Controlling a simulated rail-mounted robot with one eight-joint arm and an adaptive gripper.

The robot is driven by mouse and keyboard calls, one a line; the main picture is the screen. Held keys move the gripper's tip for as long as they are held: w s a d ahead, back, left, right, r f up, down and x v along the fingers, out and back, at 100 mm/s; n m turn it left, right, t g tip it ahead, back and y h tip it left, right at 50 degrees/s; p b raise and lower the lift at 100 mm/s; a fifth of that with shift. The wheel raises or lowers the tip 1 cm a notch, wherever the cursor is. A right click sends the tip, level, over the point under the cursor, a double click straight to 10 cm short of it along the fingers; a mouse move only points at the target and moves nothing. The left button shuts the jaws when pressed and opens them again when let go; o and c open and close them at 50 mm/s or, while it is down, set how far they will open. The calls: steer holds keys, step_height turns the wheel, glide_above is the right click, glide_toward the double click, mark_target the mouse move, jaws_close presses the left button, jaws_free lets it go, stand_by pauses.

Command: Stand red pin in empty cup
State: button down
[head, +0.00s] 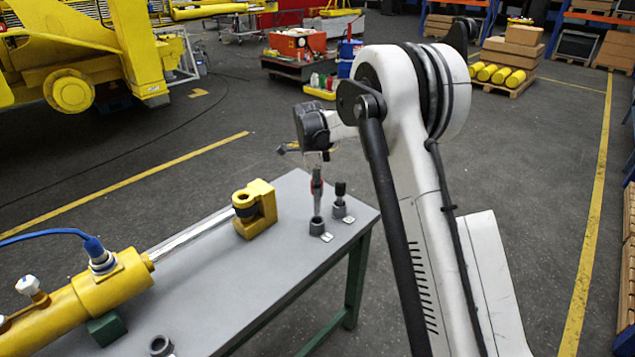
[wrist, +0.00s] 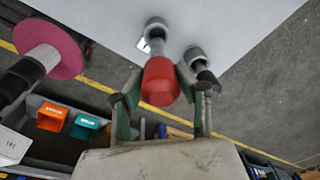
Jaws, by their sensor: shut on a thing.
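My gripper (head: 317,166) is above the far end of the grey table and points down. It is shut on the red pin (head: 317,187), which is upright. In the wrist view, the two fingers of my gripper (wrist: 160,88) flank the pin's red head (wrist: 160,80). The pin's silver shaft reaches down to a grey cup (head: 317,227), also in the wrist view (wrist: 156,24). Its lower end appears in the cup's mouth; I cannot tell how deep. Another grey cup (head: 160,346) at the near table edge looks empty.
A dark-topped pin (head: 340,189) stands in a second grey cup (head: 339,211), close right of the red pin. A yellow cylinder (head: 110,285) with a silver rod and yellow end block (head: 258,212) lies along the table (head: 225,290). Small white tags lie by the cups.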

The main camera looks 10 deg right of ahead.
mark_target(318, 202)
steer(key=shift+f+b, duration=2.05)
steer(key=shift+f, duration=1.2)
steer(key=c, duration=1.2)
jaws_free()
steer(key=shift+o, duration=0.2)
steer(key=r, duration=0.4)
steer(key=a+r, duration=0.1)
steer(key=r, duration=0.7)
steer(key=shift+a, duration=0.15)
